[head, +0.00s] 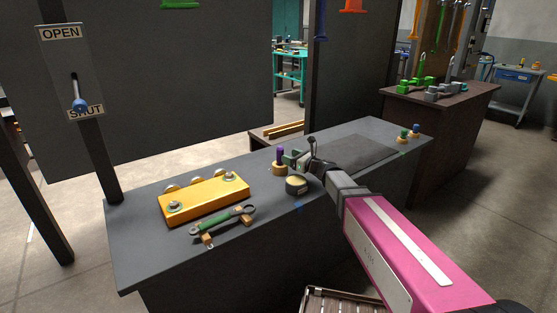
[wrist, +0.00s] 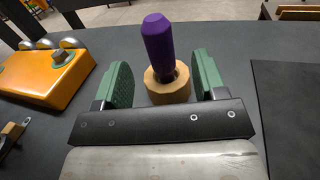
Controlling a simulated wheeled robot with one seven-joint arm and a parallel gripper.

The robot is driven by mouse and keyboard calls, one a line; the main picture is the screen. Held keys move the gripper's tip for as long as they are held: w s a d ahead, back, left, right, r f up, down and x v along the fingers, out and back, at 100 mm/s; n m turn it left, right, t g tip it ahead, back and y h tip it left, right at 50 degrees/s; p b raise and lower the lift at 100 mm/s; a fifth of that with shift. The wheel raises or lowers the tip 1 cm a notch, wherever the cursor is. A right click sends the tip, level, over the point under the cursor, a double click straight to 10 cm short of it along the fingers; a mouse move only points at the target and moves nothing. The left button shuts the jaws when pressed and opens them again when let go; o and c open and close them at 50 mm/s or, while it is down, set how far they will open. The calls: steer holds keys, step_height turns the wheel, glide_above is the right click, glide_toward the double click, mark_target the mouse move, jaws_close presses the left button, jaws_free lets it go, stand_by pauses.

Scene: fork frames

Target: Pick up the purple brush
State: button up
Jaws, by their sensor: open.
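The purple brush (wrist: 158,45) stands nearly upright in a round wooden holder (wrist: 168,88) on the dark bench. In the head view the brush (head: 280,155) shows beside my gripper, in its holder (head: 279,169). My gripper (wrist: 163,80) is open, its green pads to the left and right of the brush and holder in the wrist view. No touch between the pads and the brush shows. In the head view my gripper (head: 295,158) is low over the bench and partly hides what lies behind it. The brush's lower end is hidden inside the holder.
A yellow block (head: 204,199) with metal knobs and a green-handled tool on wooden rests (head: 222,221) lie at left on the bench (head: 150,262). A round brass-topped item (head: 296,186) stands near my gripper. A dark flat mat (head: 357,152) lies at right, clear.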

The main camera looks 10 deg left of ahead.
steer(key=x, duration=0.8)
steer(key=shift+r, duration=0.15)
steer(key=c, duration=1)
